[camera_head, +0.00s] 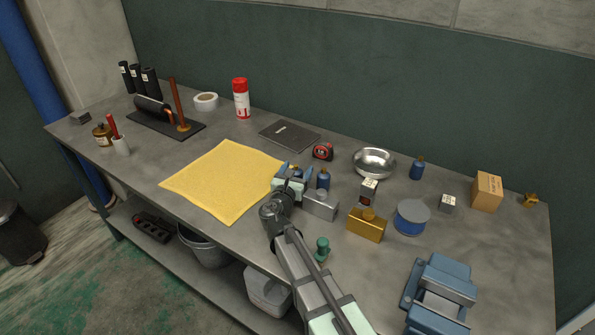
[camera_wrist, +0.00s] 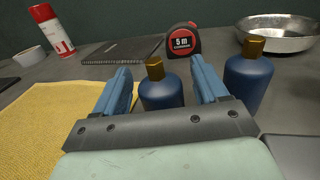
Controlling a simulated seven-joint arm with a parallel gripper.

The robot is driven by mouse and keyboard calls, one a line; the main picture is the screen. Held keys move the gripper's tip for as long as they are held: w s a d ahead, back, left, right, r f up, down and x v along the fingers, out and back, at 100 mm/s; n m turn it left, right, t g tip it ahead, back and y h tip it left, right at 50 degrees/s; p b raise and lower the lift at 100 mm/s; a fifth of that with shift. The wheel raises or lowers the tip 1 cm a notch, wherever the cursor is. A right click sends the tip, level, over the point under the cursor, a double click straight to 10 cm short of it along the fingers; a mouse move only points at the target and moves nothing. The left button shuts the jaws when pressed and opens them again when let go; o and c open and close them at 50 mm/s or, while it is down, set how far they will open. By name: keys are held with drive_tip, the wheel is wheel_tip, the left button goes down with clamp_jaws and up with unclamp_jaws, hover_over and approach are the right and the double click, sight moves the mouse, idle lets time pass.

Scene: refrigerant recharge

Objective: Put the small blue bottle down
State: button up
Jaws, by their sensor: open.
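The small blue bottle (camera_wrist: 162,92) with a gold cap is upright between the two blue fingers of my gripper (camera_wrist: 161,78) in the wrist view. In the head view my gripper (camera_head: 294,171) is low at the right edge of the yellow cloth (camera_head: 222,182), mostly hiding the bottle. A larger blue bottle (camera_wrist: 248,78) stands just right of the right finger; it also shows in the head view (camera_head: 323,179).
A tape measure (camera_head: 323,152) and a dark notebook (camera_head: 289,135) lie behind the gripper. Another blue bottle (camera_head: 417,168) stands farther right. The cloth is bare.

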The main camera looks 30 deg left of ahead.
drive_tip(key=v, duration=0.3)
drive_tip(key=shift+d, duration=0.15)
drive_tip(key=r, duration=0.6)
drive_tip(key=shift+w+a+r, duration=0.15)
drive_tip(key=shift+w+a, duration=0.05)
drive_tip(key=shift+w, duration=0.05)
drive_tip(key=shift+r, duration=0.25)
drive_tip(key=shift+c, duration=0.5)
drive_tip(key=shift+r, duration=0.1)
drive_tip(key=c, duration=0.3)
